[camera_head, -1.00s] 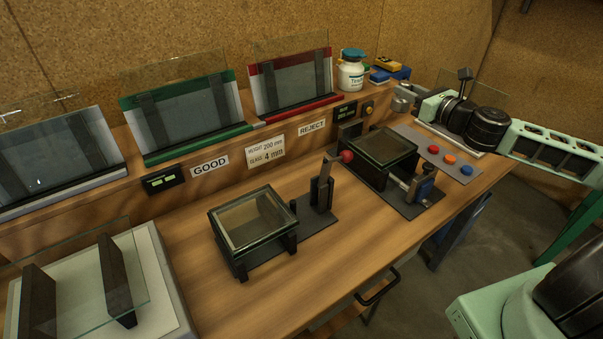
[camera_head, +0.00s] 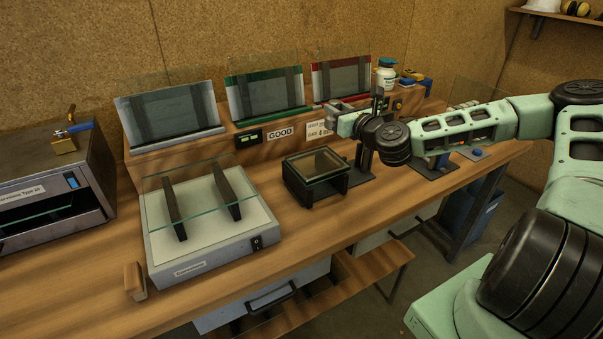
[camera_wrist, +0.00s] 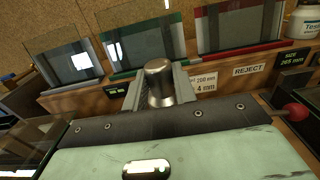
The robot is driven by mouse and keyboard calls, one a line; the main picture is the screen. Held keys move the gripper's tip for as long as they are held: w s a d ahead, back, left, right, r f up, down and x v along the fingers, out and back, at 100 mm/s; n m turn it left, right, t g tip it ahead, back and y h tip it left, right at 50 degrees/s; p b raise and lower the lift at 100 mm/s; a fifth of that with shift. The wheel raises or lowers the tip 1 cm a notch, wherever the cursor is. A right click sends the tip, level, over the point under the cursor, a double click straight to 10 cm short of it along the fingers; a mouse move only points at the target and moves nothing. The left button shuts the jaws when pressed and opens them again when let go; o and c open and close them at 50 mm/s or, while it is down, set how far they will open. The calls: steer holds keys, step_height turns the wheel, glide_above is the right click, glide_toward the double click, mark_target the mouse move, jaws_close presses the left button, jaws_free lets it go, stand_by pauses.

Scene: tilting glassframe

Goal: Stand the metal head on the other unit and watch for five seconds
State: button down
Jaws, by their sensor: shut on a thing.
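The metal head (camera_wrist: 158,85) is a short silver cylinder with a rounded top, upright between my fingers in the wrist view. My gripper (camera_wrist: 160,92) is shut on it. In the head view my gripper (camera_head: 345,114) is above the bench, in front of the sign ledge, and the head is too small there to make out clearly. One unit, a dark frame with a glass top (camera_head: 318,165), stands on the bench left of and below my gripper, with a dark post (camera_head: 364,160) beside it. The other unit is mostly hidden behind my arm; a red lever knob (camera_wrist: 298,111) shows in the wrist view.
A white light box (camera_head: 208,250) carries a glass pane on two black supports. Racks with glass panes (camera_head: 262,92) line the back ledge. A grey oven-like box (camera_head: 55,190) stands at left. A white bottle (camera_head: 386,75) is at back right.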

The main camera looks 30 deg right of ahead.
steer(key=p, duration=0.1)
glide_above(331, 161)
step_height(331, 161, down, 5)
steer(key=shift+w+f, duration=0.1)
steer(key=shift+f+p, duration=0.35)
steer(key=shift+f, duration=1.95)
steer(key=shift+f, duration=0.15)
steer(key=c, duration=1.1)
jaws_free()
